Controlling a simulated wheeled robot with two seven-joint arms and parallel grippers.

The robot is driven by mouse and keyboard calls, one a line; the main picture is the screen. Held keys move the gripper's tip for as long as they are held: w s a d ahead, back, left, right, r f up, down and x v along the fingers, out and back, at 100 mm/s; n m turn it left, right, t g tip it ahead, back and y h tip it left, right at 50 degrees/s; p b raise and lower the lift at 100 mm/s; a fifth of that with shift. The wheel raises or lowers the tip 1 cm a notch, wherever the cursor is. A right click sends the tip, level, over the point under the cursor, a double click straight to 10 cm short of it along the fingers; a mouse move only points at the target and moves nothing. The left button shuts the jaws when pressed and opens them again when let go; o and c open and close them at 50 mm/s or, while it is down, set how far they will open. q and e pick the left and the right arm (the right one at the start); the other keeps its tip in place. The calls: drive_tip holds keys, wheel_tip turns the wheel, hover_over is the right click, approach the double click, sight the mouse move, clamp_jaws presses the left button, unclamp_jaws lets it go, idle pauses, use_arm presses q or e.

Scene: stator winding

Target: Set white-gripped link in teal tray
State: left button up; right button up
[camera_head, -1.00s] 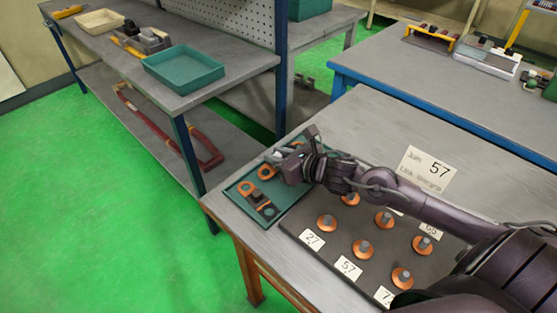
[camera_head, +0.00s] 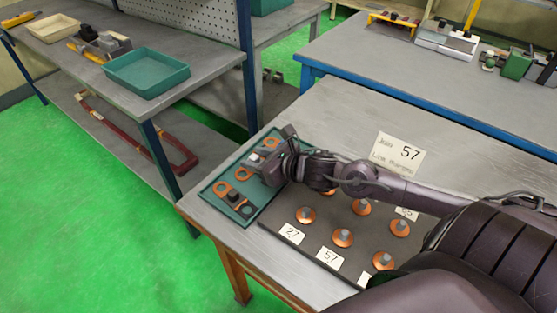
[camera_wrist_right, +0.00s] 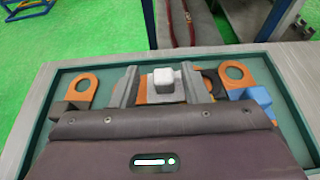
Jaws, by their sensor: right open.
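The teal tray (camera_head: 207,199) lies on the near table's left corner. In the right wrist view the white-gripped link (camera_wrist_right: 165,83), orange with a white block on top, lies in the tray (camera_wrist_right: 304,133). My right gripper (camera_wrist_right: 161,88) is open, with one finger on each side of the white block and gaps beside it. A black-gripped link (camera_wrist_right: 75,92) lies to the left and a blue-gripped link (camera_wrist_right: 248,85) to the right. In the head view my right gripper (camera_head: 264,170) is over the tray and hides part of it. My left gripper is out of view.
A dark board (camera_head: 309,238) with several pegs bearing copper-coloured rings lies right of the tray, with number cards. Another teal tray (camera_head: 147,72) is on the left bench.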

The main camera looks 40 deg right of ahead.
sight(256, 161)
drive_tip(key=v, duration=0.4)
drive_tip(key=shift+s+f+p, duration=0.2)
drive_tip(key=shift+p, duration=0.1)
drive_tip(key=p+v, duration=0.1)
drive_tip(key=v, duration=0.3)
drive_tip(key=shift+r+p, duration=0.3)
drive_tip(key=shift+p, duration=0.1)
drive_tip(key=shift+p+v, duration=0.3)
drive_tip(key=shift+v, duration=0.7)
